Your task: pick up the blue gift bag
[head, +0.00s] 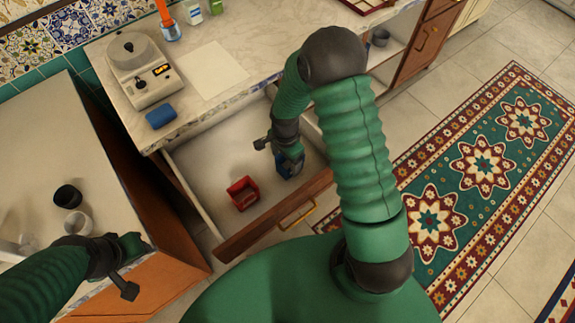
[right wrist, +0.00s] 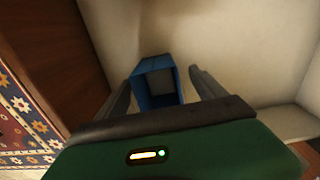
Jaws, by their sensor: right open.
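The blue gift bag (head: 289,165) stands in the open drawer, partly hidden by my right gripper. In the right wrist view the open-topped blue bag (right wrist: 157,84) lies between the two fingers, with gaps visible at the sides. My right gripper (head: 279,155) is open and reaches down into the drawer at the bag. My left gripper (head: 131,268) is at the lower left over the side cabinet, its fingers apart and empty.
A red bag (head: 243,193) stands in the same drawer (head: 205,157), left of the blue one. The drawer front (head: 262,224) and walls enclose them. A scale (head: 140,70) and a blue item (head: 161,117) are on the counter. Cups (head: 68,196) stand on the side cabinet.

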